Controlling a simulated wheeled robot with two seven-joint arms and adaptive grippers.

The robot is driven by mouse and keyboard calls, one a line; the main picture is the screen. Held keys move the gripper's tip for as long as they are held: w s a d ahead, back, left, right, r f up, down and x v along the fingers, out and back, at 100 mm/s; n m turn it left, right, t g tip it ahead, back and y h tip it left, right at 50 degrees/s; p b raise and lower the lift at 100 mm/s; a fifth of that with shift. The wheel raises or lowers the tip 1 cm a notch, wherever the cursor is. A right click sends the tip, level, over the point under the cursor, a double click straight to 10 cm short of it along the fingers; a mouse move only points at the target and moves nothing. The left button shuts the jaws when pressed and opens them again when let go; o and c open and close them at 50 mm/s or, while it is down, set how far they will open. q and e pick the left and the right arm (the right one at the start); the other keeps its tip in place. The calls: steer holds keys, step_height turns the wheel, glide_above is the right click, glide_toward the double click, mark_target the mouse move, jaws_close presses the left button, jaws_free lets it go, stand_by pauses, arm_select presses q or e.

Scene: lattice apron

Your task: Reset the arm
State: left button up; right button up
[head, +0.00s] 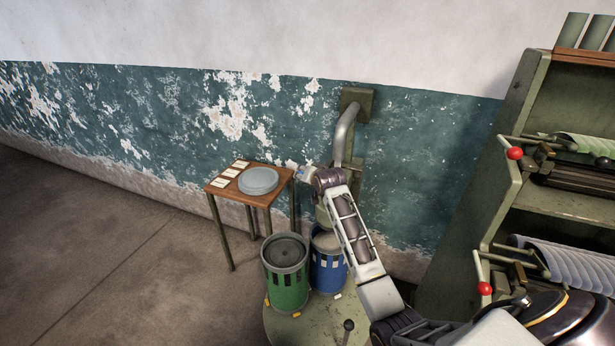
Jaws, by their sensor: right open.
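My right arm (352,225) reaches in from the lower right, its links bent upward and to the left. My right gripper (304,172) is at its far end, small in the picture, just right of the small table's edge and in front of a grey-green machine post. It is open, and I see nothing held in it. Its fingers are too small to make out clearly. My left gripper is out of view.
A small wooden table (219,189) holds a grey round lid (258,181) and several pale cards. A green drum (287,283) and a blue drum (327,272) stand on a round base below my arm. A metal rack (476,190) with red-knobbed levers stands right. Left floor is clear.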

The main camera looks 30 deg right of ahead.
steer(key=shift+f, duration=0.1)
stand_by(0.3)
steer(key=s+a+f+n+g, duration=0.1)
steer(key=s+a+f, duration=0.1)
steer(key=f, duration=0.9)
steer(key=s+a+f+n+g, duration=0.1)
steer(key=s+f+n, duration=0.15)
steer(key=f, duration=0.85)
steer(key=s+a+f+n+g+y, duration=0.1)
steer(key=s+a+f+g, duration=0.1)
steer(key=s+f, duration=0.75)
steer(key=s+a+f+n+g, duration=0.15)
steer(key=s+f, duration=0.45)
steer(key=f, duration=0.6)
steer(key=s+a+f+n+g, duration=0.1)
steer(key=s+f, duration=0.7)
steer(key=s, duration=0.7)
steer(key=s+a+f+n+g, duration=0.2)
steer(key=s+f, duration=0.5)
steer(key=s, duration=0.9)
steer(key=s+a+f+n+g, duration=0.1)
steer(key=s+f, duration=0.7)
steer(key=s, duration=0.8)
steer(key=shift+a+f+n+g+y, duration=0.15)
steer(key=shift+f+n+g+y, duration=0.2)
steer(key=shift+g, duration=0.4)
steer(key=shift+s, duration=0.1)
